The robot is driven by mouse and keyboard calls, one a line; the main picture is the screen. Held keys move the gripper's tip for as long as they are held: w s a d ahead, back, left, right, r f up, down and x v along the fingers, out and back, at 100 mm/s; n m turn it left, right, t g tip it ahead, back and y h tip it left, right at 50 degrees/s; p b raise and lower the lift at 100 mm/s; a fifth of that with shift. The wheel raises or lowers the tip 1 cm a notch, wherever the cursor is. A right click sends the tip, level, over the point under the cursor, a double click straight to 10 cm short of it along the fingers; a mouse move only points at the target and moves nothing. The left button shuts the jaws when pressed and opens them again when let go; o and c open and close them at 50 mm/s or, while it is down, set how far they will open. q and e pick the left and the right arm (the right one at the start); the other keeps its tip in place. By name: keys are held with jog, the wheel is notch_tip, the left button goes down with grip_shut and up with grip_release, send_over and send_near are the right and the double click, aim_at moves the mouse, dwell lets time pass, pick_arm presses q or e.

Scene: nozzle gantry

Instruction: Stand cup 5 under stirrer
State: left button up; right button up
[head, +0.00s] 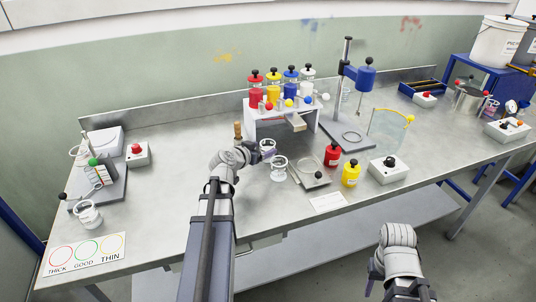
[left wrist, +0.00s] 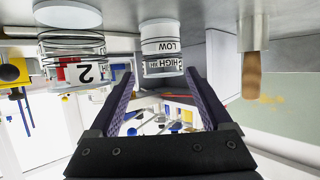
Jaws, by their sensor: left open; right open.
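The stirrer (head: 365,78) is a blue motor on a post at the back right, over a base with a ring (head: 352,136). A clear cup (head: 267,147) stands on the bench just ahead of my left gripper (head: 258,154). In the left wrist view this cup (left wrist: 162,45) shows upside down with HIGH and LOW marks; its number is not visible. My left gripper (left wrist: 160,80) is open, its fingers pointing at the cup, with no grip on it. A second cup (head: 279,168) stands beside it, marked 2 in the left wrist view (left wrist: 75,68). My right gripper (head: 374,280) is open and empty, off the bench's front edge.
A white nozzle rack (head: 257,129) with coloured bottles stands behind the cups. A wooden-handled tool (head: 238,131) stands left of them. A clear screen (head: 389,130) flanks the stirrer.

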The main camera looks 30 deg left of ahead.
aim_at(271, 144)
pick_arm(q)
jog(key=shift+a+b+x, duration=0.2)
jog(key=shift+b+x, duration=0.85)
jog(key=shift+x, duration=1.9)
jog(key=shift+s, duration=0.15)
pick_arm(e)
notch_tip(271, 144, down, 2)
jog(key=shift+f, duration=0.2)
pick_arm(q)
grip_shut()
pick_arm(e)
jog(key=shift+r, duration=0.1)
